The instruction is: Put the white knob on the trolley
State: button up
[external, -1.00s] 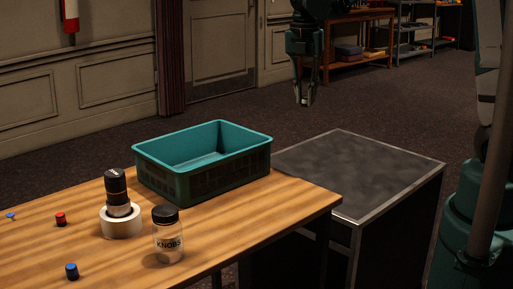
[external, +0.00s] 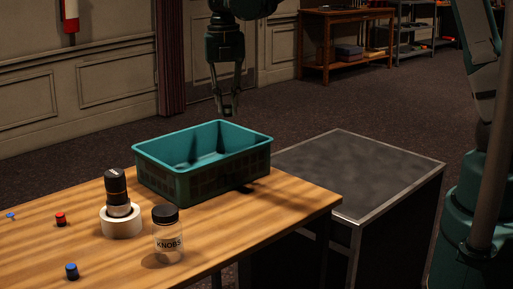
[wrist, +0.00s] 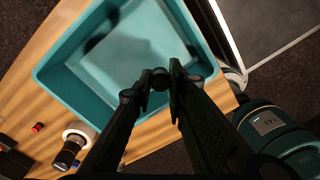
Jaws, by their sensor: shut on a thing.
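My gripper (external: 229,108) is in the air above the back of the teal crate, pointing down. It is shut on a small round knob (wrist: 160,77), which looks dark in the wrist view; its true colour is unclear. The trolley (external: 365,175), with a dark top and a pale metal rim, stands right of the wooden table. Its top is bare, and its corner also shows in the wrist view (wrist: 262,25). I see no white knob lying on the table or the trolley.
The empty teal crate (external: 203,163) stands on the wooden table (external: 235,226) beside the trolley.

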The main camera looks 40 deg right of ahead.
jog(key=a+n+p, duration=0.1)
jog(key=a+n, duration=0.2)
jog(key=a, duration=1.2)
jog(key=n+p, duration=0.3)
jog(key=n, duration=0.3)
send_over(98, 266)
notch_tip(98, 266, down, 8)
jog(key=shift+r, duration=0.15)
jog(key=shift+s+a, duration=0.1)
jog(key=shift+f+b, duration=0.45)
jog(key=shift+f, duration=2.65)
jog(key=shift+f, duration=1.9)
